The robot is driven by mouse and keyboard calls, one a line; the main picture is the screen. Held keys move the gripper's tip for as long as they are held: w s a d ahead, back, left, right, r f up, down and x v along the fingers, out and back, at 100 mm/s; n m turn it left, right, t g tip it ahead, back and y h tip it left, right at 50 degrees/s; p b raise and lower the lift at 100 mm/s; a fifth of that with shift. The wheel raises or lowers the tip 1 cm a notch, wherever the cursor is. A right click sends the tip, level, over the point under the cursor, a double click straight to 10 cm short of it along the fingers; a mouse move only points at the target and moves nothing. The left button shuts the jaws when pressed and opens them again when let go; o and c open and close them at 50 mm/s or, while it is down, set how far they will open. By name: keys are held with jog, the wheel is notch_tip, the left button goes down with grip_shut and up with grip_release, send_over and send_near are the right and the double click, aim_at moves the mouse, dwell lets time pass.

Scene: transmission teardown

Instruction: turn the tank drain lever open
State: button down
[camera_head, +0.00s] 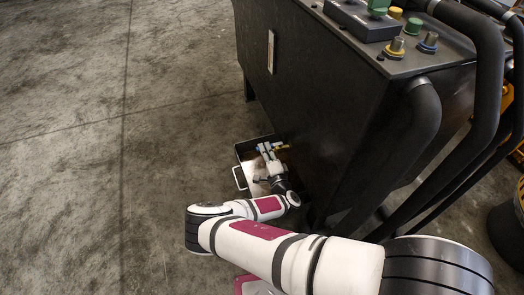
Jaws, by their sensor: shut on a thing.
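My white and maroon arm reaches down to the lower side of the dark tank (320,110).
Thick black hoses (478,60) run along the tank's right side. The floor to the left is clear.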

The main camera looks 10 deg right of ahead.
jog(key=shift+a, duration=0.15)
jog(key=c, duration=1.7)
grip_release()
jog(key=s, duration=0.3)
jog(key=s+d, duration=0.1)
jog(key=s, duration=0.3)
jog(key=shift+s+d, duration=0.2)
jog(key=shift+f, duration=0.1)
